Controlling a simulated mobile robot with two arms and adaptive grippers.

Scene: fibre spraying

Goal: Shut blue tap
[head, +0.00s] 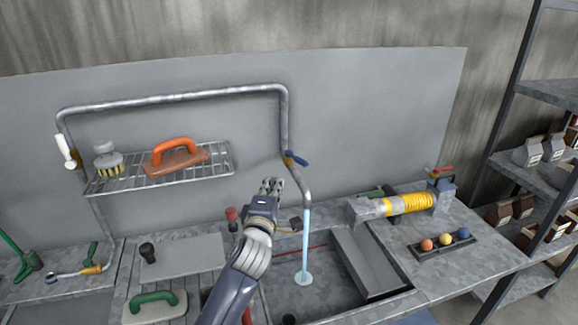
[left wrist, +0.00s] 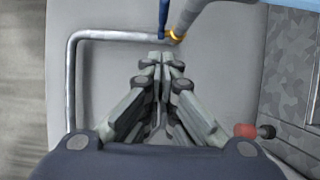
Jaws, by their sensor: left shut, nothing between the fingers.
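The blue tap (head: 297,159) is a small blue lever on a brass fitting, on the grey pipe against the back panel. Below it, the pipe ends in a spout and a pale blue stream of water (head: 305,242) falls into the sink (head: 330,298). My left gripper (head: 272,185) is shut and empty, just left of and below the tap, apart from it. In the left wrist view the shut fingertips (left wrist: 160,58) point towards the blue lever (left wrist: 163,17) at the top edge. My right gripper is out of view.
A wire shelf (head: 215,172) holding a brush (head: 107,160) and an orange-handled float (head: 174,158) is to the left. A yellow coil device (head: 408,203) and a rack of coloured balls (head: 444,241) are on the counter at right. A red knob (left wrist: 245,131) is near the gripper.

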